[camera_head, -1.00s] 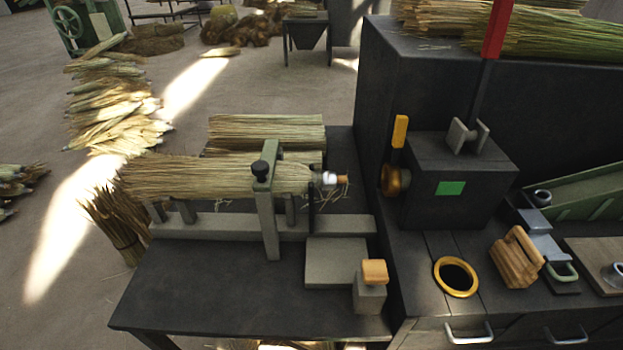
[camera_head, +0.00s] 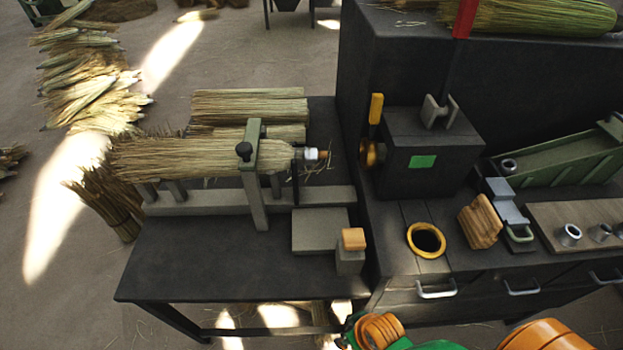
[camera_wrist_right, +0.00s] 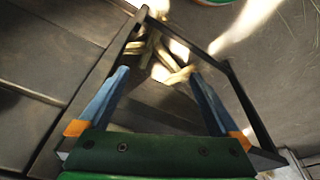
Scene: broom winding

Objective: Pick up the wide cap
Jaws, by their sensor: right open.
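Several silver metal caps stand on the wooden board (camera_head: 545,221) at the right of the head view. The nearest and widest-looking cap (camera_head: 569,235) is left of a smaller cap (camera_head: 599,232); another is partly cut off by the picture's edge. My right gripper (camera_wrist_right: 160,75) shows in the right wrist view with its two blue fingers spread apart and nothing between them. No cap shows in that view. In the head view, orange and green parts of my arm show at the bottom edge; its fingers do not show. My left gripper is out of view.
A yellow-rimmed hole (camera_head: 426,240), a wooden block piece (camera_head: 480,221) and a green chute (camera_head: 560,157) are on the dark bench. Drawer handles (camera_head: 436,291) stick out in front. A straw bundle (camera_head: 200,158) lies in the holder at left.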

